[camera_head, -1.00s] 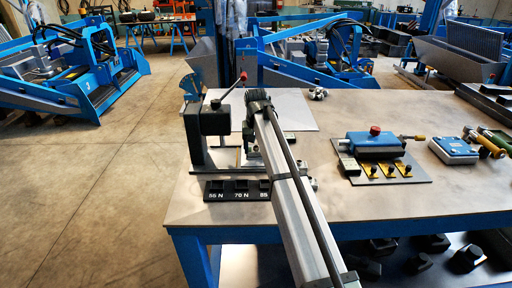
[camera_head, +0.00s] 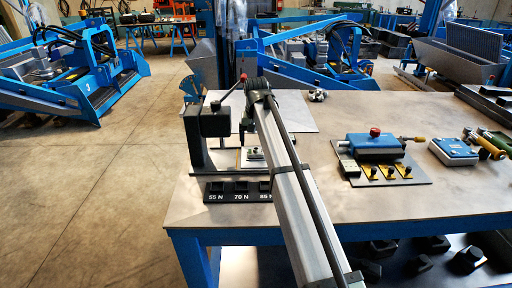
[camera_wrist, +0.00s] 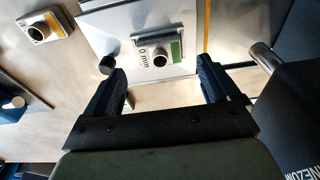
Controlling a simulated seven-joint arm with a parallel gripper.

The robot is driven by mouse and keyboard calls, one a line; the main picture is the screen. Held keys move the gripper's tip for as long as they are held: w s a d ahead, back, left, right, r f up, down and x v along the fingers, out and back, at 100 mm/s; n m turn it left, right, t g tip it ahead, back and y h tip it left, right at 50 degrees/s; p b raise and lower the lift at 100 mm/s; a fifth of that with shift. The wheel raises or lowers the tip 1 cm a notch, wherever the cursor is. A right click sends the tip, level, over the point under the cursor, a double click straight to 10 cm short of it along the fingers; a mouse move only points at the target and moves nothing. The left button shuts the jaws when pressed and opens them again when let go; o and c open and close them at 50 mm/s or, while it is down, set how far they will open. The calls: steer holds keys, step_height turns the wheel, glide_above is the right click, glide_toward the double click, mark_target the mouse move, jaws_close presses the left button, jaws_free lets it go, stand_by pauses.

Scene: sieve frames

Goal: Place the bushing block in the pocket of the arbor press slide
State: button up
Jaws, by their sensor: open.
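The bushing block (camera_wrist: 157,62), a grey square block with a round metal bore, sits beside a green label and a "0 mm" mark on the slide plate (camera_wrist: 185,22). It also shows in the head view (camera_head: 254,154), on the arbor press slide next to a yellow stripe. I cannot tell whether it sits fully down in the pocket. My gripper (camera_wrist: 166,70) is open above it, with the block between and beyond the fingertips and a gap on both sides. In the head view my arm hides part of the slide.
The press body (camera_head: 207,120) stands close beside my gripper, with its ram (camera_wrist: 263,55) near one finger. A similar grey part with yellow edges (camera_wrist: 44,27) lies at upper left in the wrist view. A blue fixture (camera_head: 375,147) stands to the right.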

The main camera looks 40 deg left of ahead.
step_height(320, 180, up, 8)
steer(key=shift+s+d+f, duration=0.25)
steer(key=shift+s+d, duration=0.15)
